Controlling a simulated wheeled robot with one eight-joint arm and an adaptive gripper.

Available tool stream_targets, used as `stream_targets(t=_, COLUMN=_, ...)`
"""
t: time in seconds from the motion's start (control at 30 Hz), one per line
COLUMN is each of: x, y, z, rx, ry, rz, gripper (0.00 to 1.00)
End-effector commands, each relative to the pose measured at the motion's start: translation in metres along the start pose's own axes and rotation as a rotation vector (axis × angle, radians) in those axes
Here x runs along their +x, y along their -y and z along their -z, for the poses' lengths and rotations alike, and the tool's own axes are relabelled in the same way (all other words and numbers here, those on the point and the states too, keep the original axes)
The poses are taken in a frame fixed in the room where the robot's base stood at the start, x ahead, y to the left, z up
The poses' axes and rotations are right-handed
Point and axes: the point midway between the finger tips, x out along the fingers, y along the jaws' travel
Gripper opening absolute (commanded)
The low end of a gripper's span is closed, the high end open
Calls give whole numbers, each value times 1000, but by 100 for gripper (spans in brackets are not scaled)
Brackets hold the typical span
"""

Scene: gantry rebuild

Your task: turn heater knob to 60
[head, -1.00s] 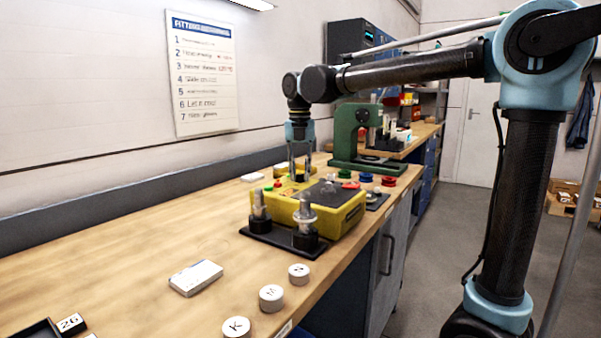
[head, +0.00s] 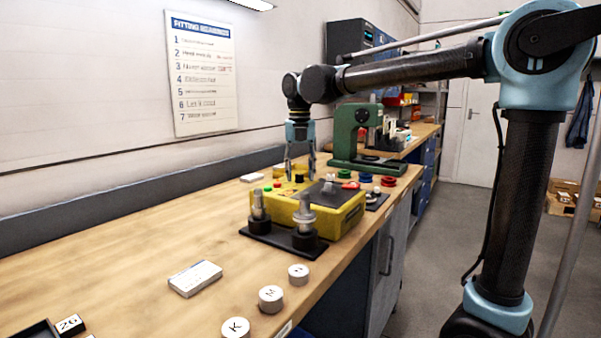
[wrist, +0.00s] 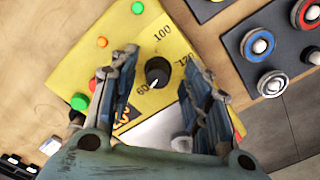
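The yellow heater unit (head: 345,218) sits on the bench. Its black knob (wrist: 158,72) shows in the wrist view on the yellow face among the printed numbers 60, 100 and 120. The knob's white pointer mark is turned to the lower left, towards the 60. In the head view the knob (head: 299,178) stands up from the panel below my fingers. My gripper (head: 300,174) is open above it and holds nothing. In the wrist view the fingers of my gripper (wrist: 160,62) are spread on either side of the knob, with gaps visible.
Green and orange buttons (wrist: 102,42) lie close to the left finger. A black base with metal posts (head: 305,215) stands before the heater. A green press (head: 350,140) stands behind. White lettered discs (head: 270,298) and a white block (head: 195,278) lie on the nearer bench.

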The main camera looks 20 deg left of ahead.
Motion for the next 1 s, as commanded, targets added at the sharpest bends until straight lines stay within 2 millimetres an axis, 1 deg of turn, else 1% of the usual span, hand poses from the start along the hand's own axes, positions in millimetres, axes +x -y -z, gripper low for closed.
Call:
stream_targets(t=0.23, x=-1, y=-1, z=0, rx=-1, ry=-1, rz=-1, gripper=44)
stream_targets(t=0.37, x=-8, y=-1, z=0, rx=-1, ry=-1, rz=-2, gripper=44)
stream_targets(t=0.47, x=-21, y=-1, z=0, rx=-1, ry=-1, rz=-2, gripper=44)
stream_targets(t=0.8, x=-82, y=0, z=-1, rx=0, ry=-1, rz=-2, gripper=44)
stream_targets(t=1.0, x=-108, y=0, z=-2, rx=0, ry=-1, rz=-2, gripper=44)
